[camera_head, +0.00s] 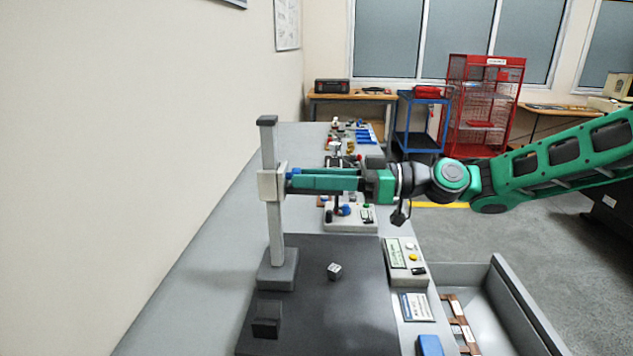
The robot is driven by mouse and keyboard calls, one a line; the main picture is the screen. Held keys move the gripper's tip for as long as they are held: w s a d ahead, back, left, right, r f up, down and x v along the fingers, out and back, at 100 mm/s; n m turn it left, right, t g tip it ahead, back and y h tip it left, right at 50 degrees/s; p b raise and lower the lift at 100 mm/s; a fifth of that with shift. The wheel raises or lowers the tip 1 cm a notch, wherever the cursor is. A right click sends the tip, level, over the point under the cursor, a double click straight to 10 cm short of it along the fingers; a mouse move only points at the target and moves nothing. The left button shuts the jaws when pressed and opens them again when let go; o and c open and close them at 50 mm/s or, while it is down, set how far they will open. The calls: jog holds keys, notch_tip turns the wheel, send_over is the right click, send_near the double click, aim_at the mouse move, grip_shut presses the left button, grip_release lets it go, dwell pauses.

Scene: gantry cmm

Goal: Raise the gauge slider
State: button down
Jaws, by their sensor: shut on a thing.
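The height gauge has a grey upright column (277,230) on a dark grey base (278,268), standing on a dark plate (330,310). Its light slider block (268,185) sits on the column in the upper half, below the dark cap (267,121). My gripper (290,182) reaches in from the right, with its green fingers level at the slider's right side. It is shut on the slider, at a small part there. The fingertips partly hide the exact contact.
A small light cube (334,270) and a dark block (267,320) lie on the plate. A control box (403,256) and an open grey drawer (500,310) are at the right. The bench behind the gauge holds several small items. The column above the slider is clear up to the cap.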

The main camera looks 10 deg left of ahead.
jog(key=c, duration=1.5)
grip_release()
jog(key=shift+w+d+f, duration=0.1)
jog(key=shift+w, duration=0.15)
jog(key=shift+o, duration=0.2)
jog(key=shift+s, duration=0.1)
jog(key=d, duration=1)
jog(key=shift+w+d, duration=0.35)
jog(key=shift+f, duration=0.1)
